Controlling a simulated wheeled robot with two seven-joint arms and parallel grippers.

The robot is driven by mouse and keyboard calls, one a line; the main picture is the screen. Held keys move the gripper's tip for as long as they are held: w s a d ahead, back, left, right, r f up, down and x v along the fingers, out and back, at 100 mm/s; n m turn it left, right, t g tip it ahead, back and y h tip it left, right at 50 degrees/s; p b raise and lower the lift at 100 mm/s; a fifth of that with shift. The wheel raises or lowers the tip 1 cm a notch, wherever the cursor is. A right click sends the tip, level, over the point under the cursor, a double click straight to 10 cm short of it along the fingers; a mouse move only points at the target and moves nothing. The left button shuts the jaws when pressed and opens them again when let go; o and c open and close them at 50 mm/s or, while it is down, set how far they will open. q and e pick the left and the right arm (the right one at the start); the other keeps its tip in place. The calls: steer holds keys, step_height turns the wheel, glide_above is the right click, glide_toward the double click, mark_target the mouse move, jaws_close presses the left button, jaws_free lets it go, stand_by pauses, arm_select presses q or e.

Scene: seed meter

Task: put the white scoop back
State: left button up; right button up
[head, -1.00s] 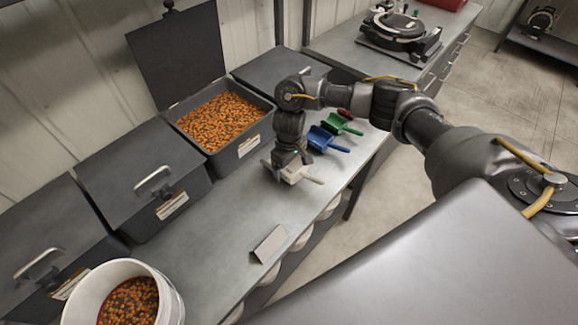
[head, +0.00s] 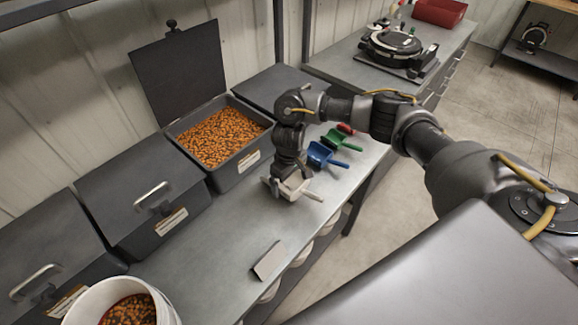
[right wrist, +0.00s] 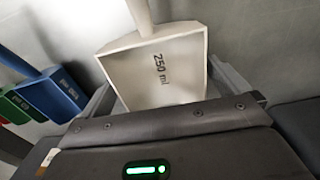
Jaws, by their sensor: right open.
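The white scoop (head: 296,188), marked 250 ml, is on the grey bench with its handle pointing right in the head view. In the right wrist view the scoop (right wrist: 158,72) fills the space between my fingers, its handle toward the top. My right gripper (head: 282,186) is open and low over the scoop's bowl, one finger on each side (right wrist: 168,98). Whether the fingers touch the scoop is not clear. My left gripper is not in view.
A blue scoop (head: 321,155), a green scoop (head: 338,140) and a red one (head: 346,128) lie beyond the white scoop. An open bin (head: 243,160) of orange seed stands behind. A white bucket (head: 165,309) and small grey plate (head: 269,261) are nearer.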

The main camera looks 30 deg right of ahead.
step_height(320, 180, up, 10)
steer(key=shift+r, duration=0.25)
steer(key=shift+s, duration=0.1)
stand_by(0.5)
